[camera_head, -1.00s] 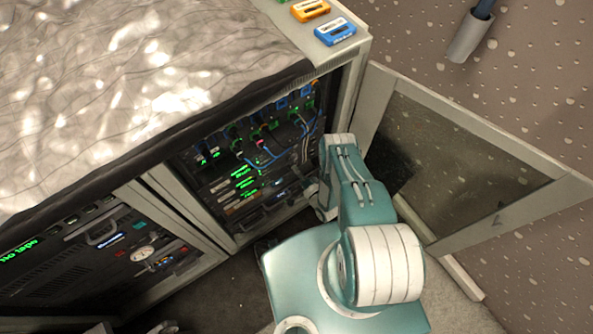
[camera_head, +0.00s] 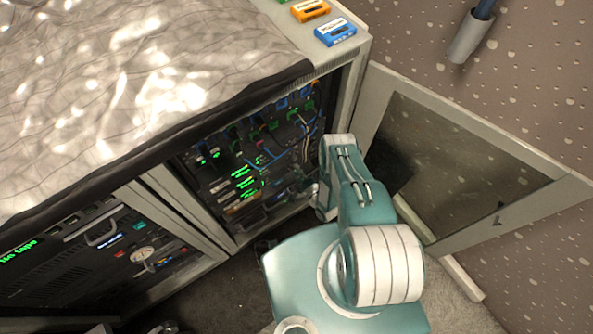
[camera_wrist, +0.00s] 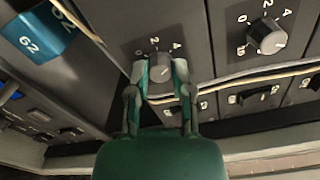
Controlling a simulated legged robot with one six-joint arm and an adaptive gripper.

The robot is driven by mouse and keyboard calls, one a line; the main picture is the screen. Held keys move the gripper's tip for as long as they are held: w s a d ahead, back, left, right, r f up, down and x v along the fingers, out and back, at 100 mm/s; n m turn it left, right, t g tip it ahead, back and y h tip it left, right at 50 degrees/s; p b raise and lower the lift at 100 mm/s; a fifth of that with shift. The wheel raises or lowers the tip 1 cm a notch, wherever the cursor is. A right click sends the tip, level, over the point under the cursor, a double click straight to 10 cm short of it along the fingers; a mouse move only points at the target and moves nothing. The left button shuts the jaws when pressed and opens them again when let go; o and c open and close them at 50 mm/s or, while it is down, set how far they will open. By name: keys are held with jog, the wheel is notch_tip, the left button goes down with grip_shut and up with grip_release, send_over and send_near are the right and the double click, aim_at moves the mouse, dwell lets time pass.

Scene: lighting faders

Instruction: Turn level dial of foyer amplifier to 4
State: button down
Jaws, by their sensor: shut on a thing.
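In the wrist view my gripper (camera_wrist: 161,72) is shut on a round grey dial (camera_wrist: 160,60), one finger on each side of its knob. Marks 0, 2 and 4 show around the dial's upper edge on the dark panel. No label tells whether this is the foyer amplifier's level dial. In the head view my arm reaches into the open rack (camera_head: 250,165), and my gripper and the held dial cannot be made out there.
A second dial (camera_wrist: 267,37) with similar marks sits to the right. Slotted switches (camera_wrist: 262,95) lie below, near a pale cable (camera_wrist: 255,72). A blue tag (camera_wrist: 38,36) reads 62. In the head view an open cabinet door (camera_head: 460,165) stands right of my arm.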

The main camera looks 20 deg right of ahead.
jog(key=shift+d, duration=0.15)
jog(key=c, duration=0.5)
grip_release()
